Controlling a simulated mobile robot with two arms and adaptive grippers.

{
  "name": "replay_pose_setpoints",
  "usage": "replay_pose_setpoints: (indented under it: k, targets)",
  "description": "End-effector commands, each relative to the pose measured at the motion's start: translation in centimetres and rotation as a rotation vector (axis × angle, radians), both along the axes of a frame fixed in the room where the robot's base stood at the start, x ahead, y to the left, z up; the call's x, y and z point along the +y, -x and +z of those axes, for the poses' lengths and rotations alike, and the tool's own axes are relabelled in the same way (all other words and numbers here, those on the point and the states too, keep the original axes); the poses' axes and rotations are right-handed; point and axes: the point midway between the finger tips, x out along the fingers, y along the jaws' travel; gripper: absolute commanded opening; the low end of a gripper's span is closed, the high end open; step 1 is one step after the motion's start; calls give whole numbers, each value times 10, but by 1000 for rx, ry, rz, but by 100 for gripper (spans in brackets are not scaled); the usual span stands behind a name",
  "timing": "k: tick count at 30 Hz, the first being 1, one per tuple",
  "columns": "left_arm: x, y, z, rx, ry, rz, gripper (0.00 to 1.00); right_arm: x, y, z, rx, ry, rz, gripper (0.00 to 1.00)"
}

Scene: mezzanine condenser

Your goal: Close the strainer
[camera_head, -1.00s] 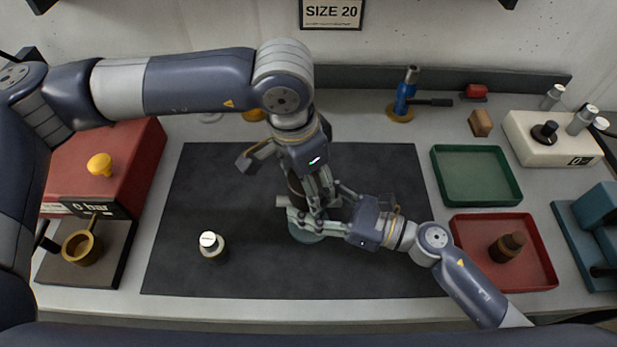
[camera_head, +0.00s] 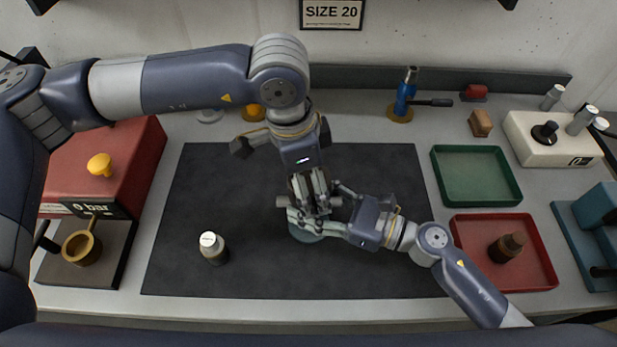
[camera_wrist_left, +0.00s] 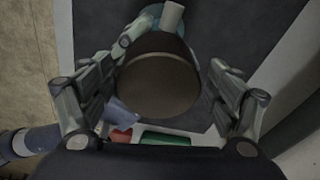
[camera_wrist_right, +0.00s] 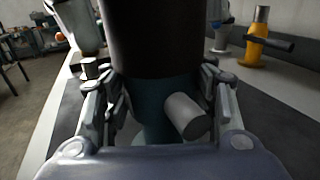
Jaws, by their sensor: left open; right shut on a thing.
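The strainer stands upright near the middle of the dark mat. In the right wrist view its teal body (camera_wrist_right: 152,105) with a grey side stub (camera_wrist_right: 186,116) shows under a dark cylindrical cap (camera_wrist_right: 150,40). My right gripper (camera_head: 308,222) is shut on the teal body from the right; its fingers flank the body in the right wrist view (camera_wrist_right: 158,110). My left gripper (camera_head: 312,196) points down over the strainer from above. In the left wrist view the round top of the dark cap (camera_wrist_left: 158,85) lies between its open fingers (camera_wrist_left: 158,92), with gaps at both sides. The grippers hide most of the strainer in the head view.
A small white-topped bottle (camera_head: 212,245) stands on the mat (camera_head: 215,180) at left. A green tray (camera_head: 477,194) and a red tray (camera_head: 535,260) holding a brown part (camera_head: 507,247) lie at right. A red box (camera_head: 140,160) stands at left. The mat's front is clear.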

Motion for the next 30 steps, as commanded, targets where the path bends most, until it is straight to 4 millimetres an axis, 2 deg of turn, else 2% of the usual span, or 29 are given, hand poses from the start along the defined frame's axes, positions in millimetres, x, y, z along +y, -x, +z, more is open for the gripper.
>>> replay_pose_setpoints:
  k: [5, 15, 26, 30]
  targets:
    - [0, 0, 3, 0, 0, 0, 82, 0, -1, 0, -1, 0, -1, 0]
    - [0, 0, 43, 0, 0, 0, 82, 0, -1, 0, -1, 0, -1, 0]
    - [0, 0, 45, 3, 0, 10, 82, 0, 0, 1, -1, -1, -1, 0]
    - [0, 0, 45, 15, 2, 94, 82, 0, 0, 1, -1, -1, -1, 0]
